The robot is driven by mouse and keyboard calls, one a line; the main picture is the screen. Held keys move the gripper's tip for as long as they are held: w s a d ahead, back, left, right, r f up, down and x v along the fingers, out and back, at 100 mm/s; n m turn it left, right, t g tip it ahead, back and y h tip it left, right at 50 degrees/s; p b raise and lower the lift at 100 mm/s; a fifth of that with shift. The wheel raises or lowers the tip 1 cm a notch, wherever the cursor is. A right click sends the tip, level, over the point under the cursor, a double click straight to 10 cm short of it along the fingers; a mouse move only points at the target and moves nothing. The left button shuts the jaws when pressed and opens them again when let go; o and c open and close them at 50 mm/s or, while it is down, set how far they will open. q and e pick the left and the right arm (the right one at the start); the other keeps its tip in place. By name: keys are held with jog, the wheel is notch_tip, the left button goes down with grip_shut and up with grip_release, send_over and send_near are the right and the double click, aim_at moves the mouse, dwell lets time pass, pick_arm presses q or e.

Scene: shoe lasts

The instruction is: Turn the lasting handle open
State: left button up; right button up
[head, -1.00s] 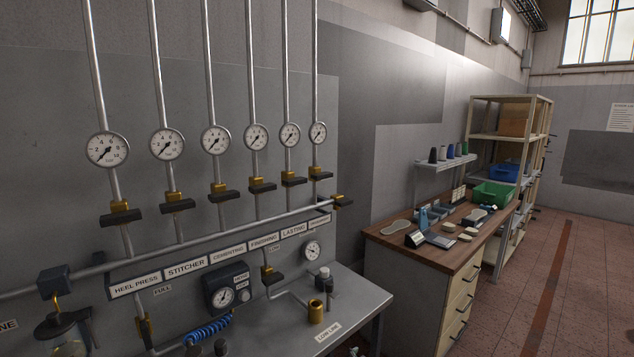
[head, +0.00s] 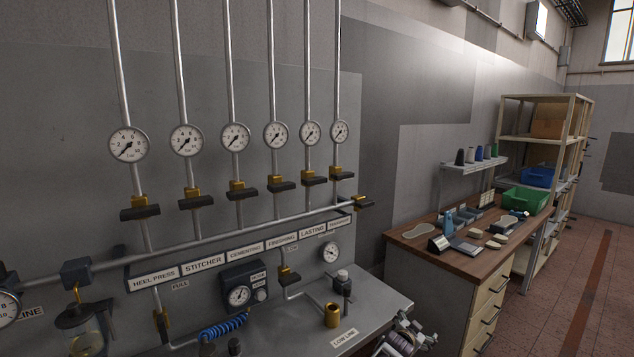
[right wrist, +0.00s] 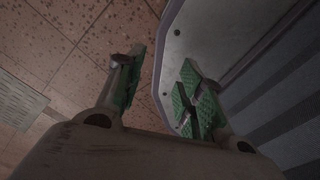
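The LASTING label (head: 313,230) is fifth in the row of name plates on the wall panel. The valve handle (head: 314,181) on the fifth drop pipe is a dark bar on a brass body, set crosswise to the pipe. The gauge above it (head: 310,133) has its needle pointing down-left. My right gripper (right wrist: 162,62) is open and empty in the right wrist view, with green-padded fingers apart over the floor and a grey panel. Pale mechanical parts, seemingly my right arm, enter the head view's bottom edge, well below the handle. My left gripper is not in view.
Similar crosswise handles sit close on both sides, including the FINISHING one (head: 281,186). A horizontal pipe (head: 240,232) runs below them. A wooden-topped workbench (head: 470,262) stands to the right.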

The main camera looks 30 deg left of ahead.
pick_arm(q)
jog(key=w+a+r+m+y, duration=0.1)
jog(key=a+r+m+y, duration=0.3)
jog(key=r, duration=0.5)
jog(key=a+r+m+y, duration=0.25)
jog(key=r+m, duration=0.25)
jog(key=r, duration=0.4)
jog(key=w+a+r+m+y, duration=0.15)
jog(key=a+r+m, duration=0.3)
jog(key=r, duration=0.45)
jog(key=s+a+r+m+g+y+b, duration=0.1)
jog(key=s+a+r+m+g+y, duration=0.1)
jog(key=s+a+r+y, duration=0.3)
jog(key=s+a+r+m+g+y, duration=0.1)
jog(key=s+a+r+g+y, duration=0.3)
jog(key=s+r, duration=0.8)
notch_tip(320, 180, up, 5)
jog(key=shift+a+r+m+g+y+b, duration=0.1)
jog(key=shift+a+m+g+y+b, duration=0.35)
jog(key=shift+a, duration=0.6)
pick_arm(e)
jog(key=shift+w+d+f, duration=0.1)
jog(key=shift+d+f, duration=0.35)
jog(key=shift+f, duration=0.4)
